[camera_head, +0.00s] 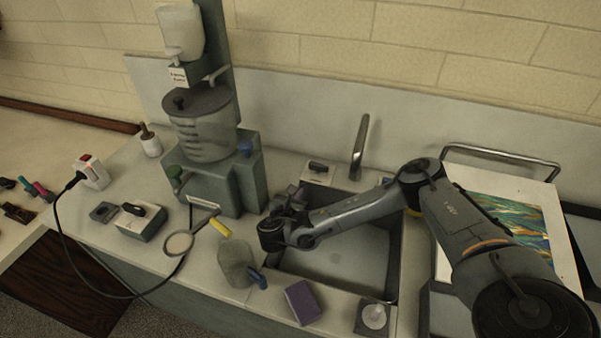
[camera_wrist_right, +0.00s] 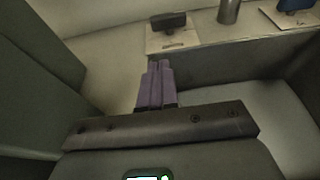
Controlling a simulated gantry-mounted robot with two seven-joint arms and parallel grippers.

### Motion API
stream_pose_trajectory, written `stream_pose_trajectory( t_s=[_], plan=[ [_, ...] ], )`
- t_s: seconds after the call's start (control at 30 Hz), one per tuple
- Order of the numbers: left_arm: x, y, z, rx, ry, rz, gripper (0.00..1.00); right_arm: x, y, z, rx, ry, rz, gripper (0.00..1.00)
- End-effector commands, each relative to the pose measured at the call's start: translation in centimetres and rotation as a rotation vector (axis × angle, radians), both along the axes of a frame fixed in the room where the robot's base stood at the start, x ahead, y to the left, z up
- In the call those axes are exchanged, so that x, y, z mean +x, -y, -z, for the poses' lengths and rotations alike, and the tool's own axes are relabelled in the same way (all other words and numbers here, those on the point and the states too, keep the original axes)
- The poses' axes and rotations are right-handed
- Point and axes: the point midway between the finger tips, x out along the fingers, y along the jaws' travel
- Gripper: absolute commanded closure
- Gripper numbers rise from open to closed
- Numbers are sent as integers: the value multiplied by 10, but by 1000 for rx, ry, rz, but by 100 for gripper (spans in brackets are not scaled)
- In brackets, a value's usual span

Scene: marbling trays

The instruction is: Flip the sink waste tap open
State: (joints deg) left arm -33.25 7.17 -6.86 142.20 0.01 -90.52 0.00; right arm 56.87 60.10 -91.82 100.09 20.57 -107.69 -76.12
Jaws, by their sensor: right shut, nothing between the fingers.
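A small pale plate with a black lever (camera_head: 318,168) stands on the ledge behind the sink (camera_head: 330,268), left of the faucet. It also shows in the right wrist view (camera_wrist_right: 168,24), its label too small to read. A second plate with a blue lever (camera_wrist_right: 295,5) is at the top right of that view. I cannot tell from the labels which is the sink waste tap. My right gripper (camera_head: 297,192) reaches over the sink's left side, in front of the black lever and apart from it. Its purple fingers (camera_wrist_right: 157,66) are shut and empty. My left gripper is not in view.
The metal faucet (camera_head: 360,145) rises behind the sink. A grey dispenser stand (camera_head: 240,180) is close left of my right gripper. A bottle (camera_head: 235,262), a purple sponge (camera_head: 302,302) and a white knob (camera_head: 374,315) lie along the front. A painted sheet (camera_head: 520,225) is at right.

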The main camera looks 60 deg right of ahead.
Motion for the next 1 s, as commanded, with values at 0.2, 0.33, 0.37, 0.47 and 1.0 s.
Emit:
stream_pose_trajectory(
  t_s=[0.2, 0.33, 0.37, 0.47, 1.0],
  plan=[
    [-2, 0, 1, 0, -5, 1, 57, 0, 0, 0, -1, 0, 1, 100],
    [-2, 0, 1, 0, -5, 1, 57, 0, 1, 0, -1, 0, 0, 100],
    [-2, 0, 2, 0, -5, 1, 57, 0, 1, 0, -1, 0, 0, 100],
    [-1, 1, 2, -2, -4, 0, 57, 1, 4, 2, -1, 0, 1, 100],
    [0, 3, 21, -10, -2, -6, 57, 23, 82, 31, 1, -1, 4, 100]
  ],
)
